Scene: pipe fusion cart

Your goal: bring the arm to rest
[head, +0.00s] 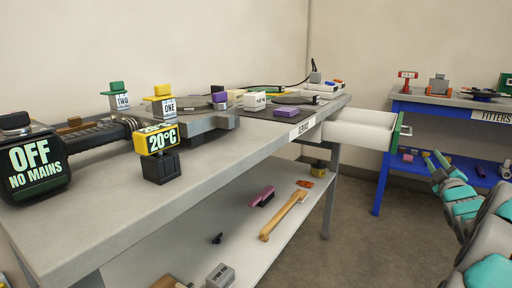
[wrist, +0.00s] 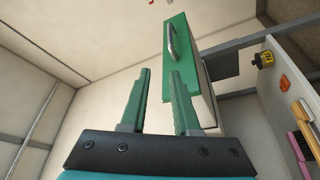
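My arm comes in at the right edge of the head view, with teal and grey links. My gripper (head: 437,162) is at its end, near the open drawer's green front (head: 397,131). In the wrist view my gripper (wrist: 160,88) has its two green fingers apart, with nothing between them. The drawer front (wrist: 188,58) with its metal handle (wrist: 171,38) shows beyond the fingertips. I cannot tell the exact gap between the fingers and the handle.
The white drawer (head: 358,128) stands pulled out from the grey cart (head: 240,165). A blue fitters bench (head: 383,165) is behind my arm. A lower shelf (head: 240,232) holds several loose things. The floor (head: 375,245) between the cart and my arm is clear.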

